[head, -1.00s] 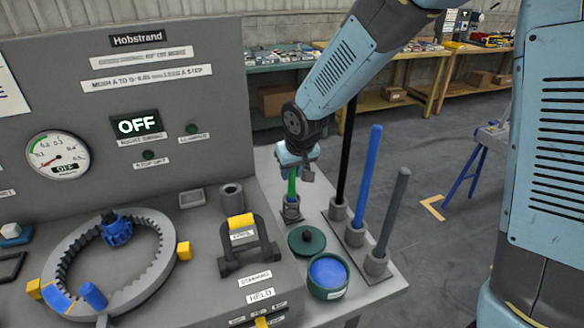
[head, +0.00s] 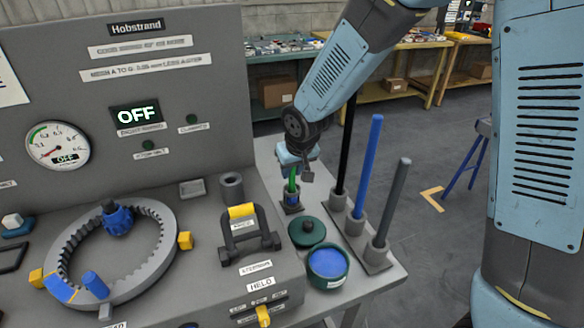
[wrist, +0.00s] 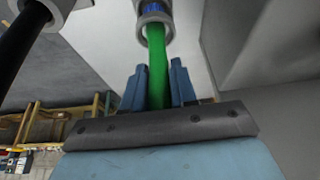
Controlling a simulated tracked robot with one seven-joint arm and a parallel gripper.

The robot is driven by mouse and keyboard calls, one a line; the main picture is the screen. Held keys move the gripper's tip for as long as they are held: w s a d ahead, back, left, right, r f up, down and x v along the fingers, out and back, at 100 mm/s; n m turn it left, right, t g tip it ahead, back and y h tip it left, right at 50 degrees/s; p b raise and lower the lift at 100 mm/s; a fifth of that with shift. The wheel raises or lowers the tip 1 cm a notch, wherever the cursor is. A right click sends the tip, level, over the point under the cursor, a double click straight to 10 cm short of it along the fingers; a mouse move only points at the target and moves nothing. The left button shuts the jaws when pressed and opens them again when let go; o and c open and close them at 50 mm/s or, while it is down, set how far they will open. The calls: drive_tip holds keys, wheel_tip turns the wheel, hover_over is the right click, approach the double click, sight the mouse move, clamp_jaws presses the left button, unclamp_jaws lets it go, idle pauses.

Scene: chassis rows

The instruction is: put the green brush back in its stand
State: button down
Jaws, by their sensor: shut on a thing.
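The green brush (head: 292,186) stands upright under my gripper (head: 293,168) at the back of the bench. My gripper is shut on its green handle; in the wrist view the handle (wrist: 157,60) runs between the two blue fingers of the gripper (wrist: 159,85). The brush's lower end meets a small grey stand (head: 292,207), and a blue band shows at that end. In the wrist view the stand's round grey mouth (wrist: 144,20) surrounds the blue part. How deep the brush sits is hidden.
Black (head: 346,145), blue (head: 368,170) and grey (head: 392,205) upright rods stand in holders just right of the brush. A dark green lid (head: 307,232) and an open tub of blue stuff (head: 327,266) sit in front. A grey panel (head: 90,90) rises at left.

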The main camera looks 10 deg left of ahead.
drive_tip(key=c, duration=0.8)
unclamp_jaws()
